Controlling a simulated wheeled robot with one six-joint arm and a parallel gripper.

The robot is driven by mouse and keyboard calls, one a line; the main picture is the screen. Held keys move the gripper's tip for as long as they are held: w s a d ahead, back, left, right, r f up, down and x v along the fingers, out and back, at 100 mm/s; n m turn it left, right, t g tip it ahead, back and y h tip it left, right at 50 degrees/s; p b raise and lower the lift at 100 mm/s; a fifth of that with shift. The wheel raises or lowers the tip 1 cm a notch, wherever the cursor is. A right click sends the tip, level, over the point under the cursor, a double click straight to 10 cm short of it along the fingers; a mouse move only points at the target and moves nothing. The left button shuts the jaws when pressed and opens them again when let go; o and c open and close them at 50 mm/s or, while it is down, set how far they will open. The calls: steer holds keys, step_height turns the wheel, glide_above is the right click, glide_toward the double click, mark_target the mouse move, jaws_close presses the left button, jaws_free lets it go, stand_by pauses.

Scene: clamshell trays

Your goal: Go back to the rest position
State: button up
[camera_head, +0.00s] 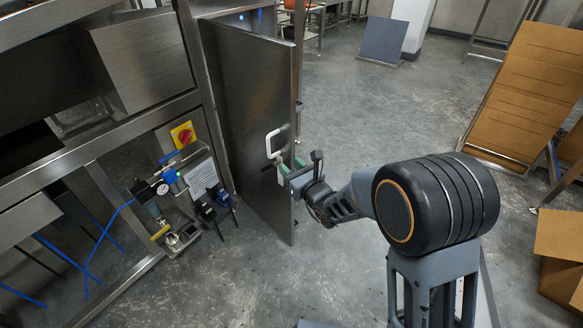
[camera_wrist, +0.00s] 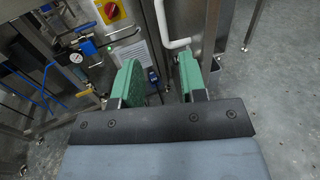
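My gripper (camera_head: 291,168) is at the end of my arm in the head view, close to the white handle (camera_head: 273,143) of an open steel door (camera_head: 245,118). In the wrist view my gripper (camera_wrist: 158,78) has two green fingers held wide apart with nothing seen between them. The white handle (camera_wrist: 163,22) shows just beyond the fingers there, its lower end near the right finger. Whether a finger touches the handle or the door cannot be told.
A steel machine frame (camera_head: 120,130) with a red and yellow switch (camera_head: 183,135), pressure gauge (camera_head: 163,189) and blue hoses stands at left. Cardboard sheets (camera_head: 527,90) and a box (camera_head: 562,245) are at right. The grey floor (camera_head: 340,110) between door and cardboard is clear.

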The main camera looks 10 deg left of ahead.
stand_by(0.3)
steer(key=s+d+r+n+g+y+p, duration=0.1)
steer(key=s+d+r+n+g+p, duration=0.1)
steer(key=s+r+n+g+p, duration=0.55)
steer(key=s+d+r+n+g+p, duration=0.2)
steer(key=s+r+n+p, duration=0.35)
steer(key=r+n, duration=0.4)
steer(key=s+d+r+n+h+p, duration=0.2)
steer(key=d+r+n+h+p, duration=0.1)
steer(key=d, duration=0.4)
steer(key=s+d+r+n+h+p, duration=0.3)
steer(key=d+r+h+p, duration=0.3)
steer(key=d, duration=0.2)
steer(key=s+d+r+n+h+p, duration=0.3)
steer(key=d+r+n+h+p, duration=0.1)
steer(key=d, duration=0.4)
steer(key=shift+d+r+h+p, duration=0.2)
steer(key=shift+r+h+p, duration=0.2)
steer(key=shift+p, duration=0.35)
steer(key=shift+w+d, duration=0.1)
steer(key=shift+d, duration=0.05)
